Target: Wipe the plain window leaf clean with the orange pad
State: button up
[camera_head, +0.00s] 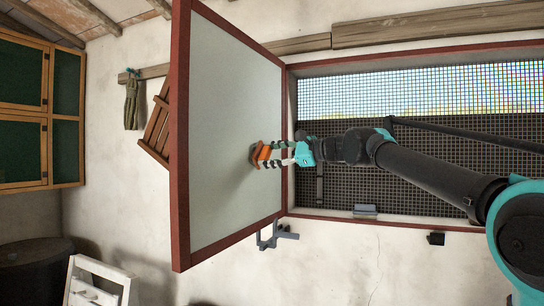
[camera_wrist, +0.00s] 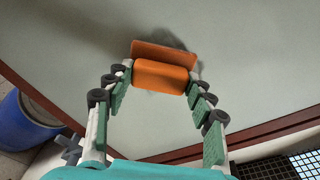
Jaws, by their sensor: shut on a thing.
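The plain window leaf (camera_head: 225,125) is a pale grey-green pane in a dark red frame, swung open from the window opening. Its pane fills most of the wrist view (camera_wrist: 250,50). The orange pad (camera_head: 261,153) is in my gripper (camera_head: 270,154), close to the right-hand part of the pane. In the wrist view the pad's orange block (camera_wrist: 162,76) sits between the two fingertips of my gripper (camera_wrist: 161,80), and its flat plate faces the pane. The plate appears to be at the pane, with a shadow beside it; I cannot tell if it touches. No distinct dirt marks show.
The window opening has a mesh grille (camera_head: 440,90) behind my arm. A metal bracket (camera_head: 268,236) is under the leaf's lower edge. A blue barrel (camera_wrist: 25,120) stands at lower left in the wrist view. Green-panelled cabinets (camera_head: 22,110) and a white chair-like frame (camera_head: 98,283) are at left.

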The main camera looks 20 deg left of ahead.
aim_at(256, 155)
jog(key=shift+s+a, duration=0.15)
jog(key=shift+s, duration=0.75)
jog(key=shift+s+a, duration=0.15)
jog(key=shift+s, duration=0.7)
jog(key=shift+a+r, duration=0.15)
jog(key=shift+r, duration=0.6)
jog(key=shift+w+d, duration=0.15)
jog(key=shift+w, duration=1.7)
jog(key=shift+w+d, duration=0.2)
jog(key=shift+w, duration=1.6)
jog(key=shift+w+d, duration=0.15)
jog(key=shift+w, duration=1.7)
jog(key=shift+d, duration=0.1)
jog(key=shift+s+d, duration=0.15)
jog(key=shift+d, duration=1.3)
jog(key=shift+s+d, duration=0.1)
jog(key=shift+d, duration=1.3)
jog(key=shift+d, duration=0.15)
jog(key=d, duration=0.2)
jog(key=shift+s+d, duration=0.15)
jog(key=shift+d, duration=0.2)
